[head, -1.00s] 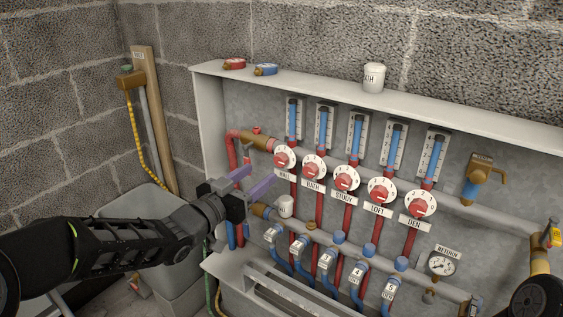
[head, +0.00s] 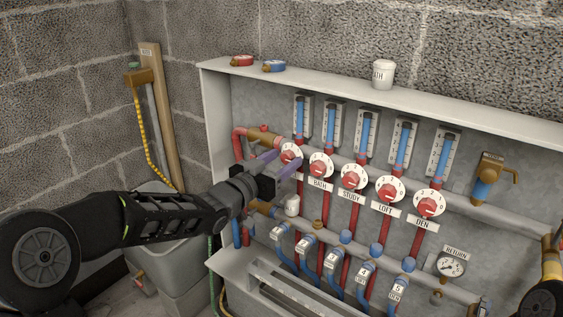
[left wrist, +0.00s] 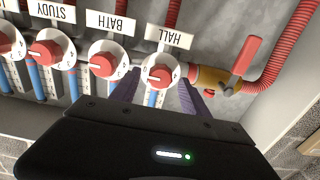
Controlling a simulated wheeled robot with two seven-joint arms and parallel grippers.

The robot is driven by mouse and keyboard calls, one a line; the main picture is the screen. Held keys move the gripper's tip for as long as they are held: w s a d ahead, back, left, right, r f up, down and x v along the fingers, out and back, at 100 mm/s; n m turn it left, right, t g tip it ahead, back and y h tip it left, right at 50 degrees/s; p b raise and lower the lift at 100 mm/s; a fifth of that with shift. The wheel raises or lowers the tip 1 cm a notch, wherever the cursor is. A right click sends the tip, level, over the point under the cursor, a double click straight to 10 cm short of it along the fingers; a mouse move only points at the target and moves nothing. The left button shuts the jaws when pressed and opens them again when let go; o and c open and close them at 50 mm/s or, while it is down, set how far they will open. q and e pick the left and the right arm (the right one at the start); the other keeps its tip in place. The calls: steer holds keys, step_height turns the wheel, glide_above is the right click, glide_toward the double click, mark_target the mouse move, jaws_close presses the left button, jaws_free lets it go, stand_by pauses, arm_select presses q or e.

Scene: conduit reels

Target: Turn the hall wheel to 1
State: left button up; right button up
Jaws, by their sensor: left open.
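The hall wheel (head: 291,153) is a white numbered dial with a red knob, leftmost in the row of dials. In the left wrist view the fingers (left wrist: 159,86) stand either side of the wheel, with nothing gripped. In the head view they partly hide the wheel and its label.
The bath (head: 321,164), study (head: 354,177), loft (head: 389,189) and den (head: 429,203) wheels run to the right. A red-handled brass valve (left wrist: 228,80) is close beside the hall wheel. The cabinet's left wall (head: 217,120) is near.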

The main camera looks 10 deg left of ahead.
arm_select(q)
steer(key=shift+c, duration=0.3)
jaws_close()
steer(key=shift+n, duration=0.3)
steer(key=shift+r+n+p, duration=0.1)
steer(key=shift+n+p, duration=0.6)
steer(key=shift+p, duration=0.05)
steer(key=shift+a+n+p, duration=0.1)
steer(key=shift+n+p, duration=0.7)
steer(key=shift+n, duration=0.4)
steer(key=shift+n+p, duration=1.2)
steer(key=shift+n, duration=1.1)
